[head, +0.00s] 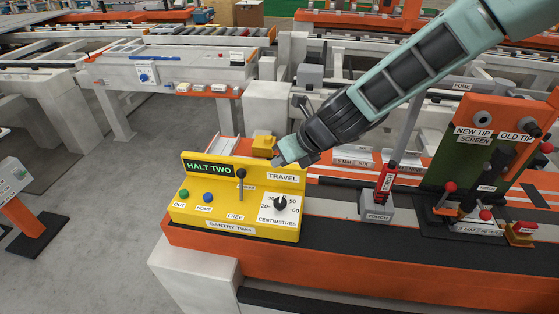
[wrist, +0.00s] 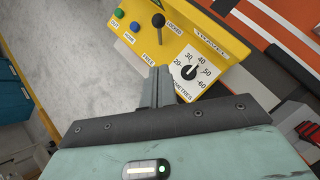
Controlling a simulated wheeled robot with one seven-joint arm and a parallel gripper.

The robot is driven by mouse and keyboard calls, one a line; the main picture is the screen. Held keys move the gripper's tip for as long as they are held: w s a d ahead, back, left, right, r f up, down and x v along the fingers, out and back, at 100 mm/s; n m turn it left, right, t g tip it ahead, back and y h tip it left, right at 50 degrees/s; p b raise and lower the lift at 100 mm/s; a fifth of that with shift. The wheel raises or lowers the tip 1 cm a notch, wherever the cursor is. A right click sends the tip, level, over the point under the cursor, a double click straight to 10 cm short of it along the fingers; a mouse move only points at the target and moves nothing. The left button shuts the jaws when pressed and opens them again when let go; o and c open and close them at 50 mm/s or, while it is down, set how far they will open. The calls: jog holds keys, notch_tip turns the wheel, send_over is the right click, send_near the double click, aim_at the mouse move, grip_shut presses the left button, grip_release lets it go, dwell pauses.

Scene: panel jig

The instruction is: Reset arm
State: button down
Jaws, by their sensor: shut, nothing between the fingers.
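My gripper (head: 284,161) is shut and empty at the end of my arm, which reaches in from the upper right. In the head view it is by the top right edge of the yellow control panel (head: 240,228), over the TRAVEL label. In the wrist view the closed fingers (wrist: 158,72) overlap the lower part of the panel, just left of the CENTIMETRES dial (wrist: 190,72). The black-knobbed lever (head: 241,173) stands up from the panel and also shows in the wrist view (wrist: 158,22). The panel's screen (head: 207,167) reads HALT TWO. I cannot tell whether the fingers touch the panel.
A red torch (head: 387,178) stands in a grey TORCH holder (head: 376,208) to the right. An orange-edged bench carries these. Open grey floor lies to the left.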

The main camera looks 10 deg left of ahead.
jog(key=s+d+r+n+g+h+b, duration=0.1)
jog(key=s+d+r+n+g, duration=0.15)
jog(key=s+n, duration=0.65)
jog(key=s+d+r+n+g+h+b, duration=0.1)
jog(key=s+d+r+n, duration=0.15)
jog(key=s+n, duration=0.6)
jog(key=s+d+n+h, duration=0.2)
jog(key=s+d+n, duration=0.3)
jog(key=d+n, duration=0.2)
jog(key=s+d+n+h+b, duration=0.1)
jog(key=s+d+n, duration=0.4)
jog(key=n, duration=0.5)
jog(key=shift+s+d+r+h+b, duration=0.3)
jog(key=shift+d+h, duration=0.4)
jog(key=shift+d, duration=0.45)
jog(key=shift+w, duration=0.1)
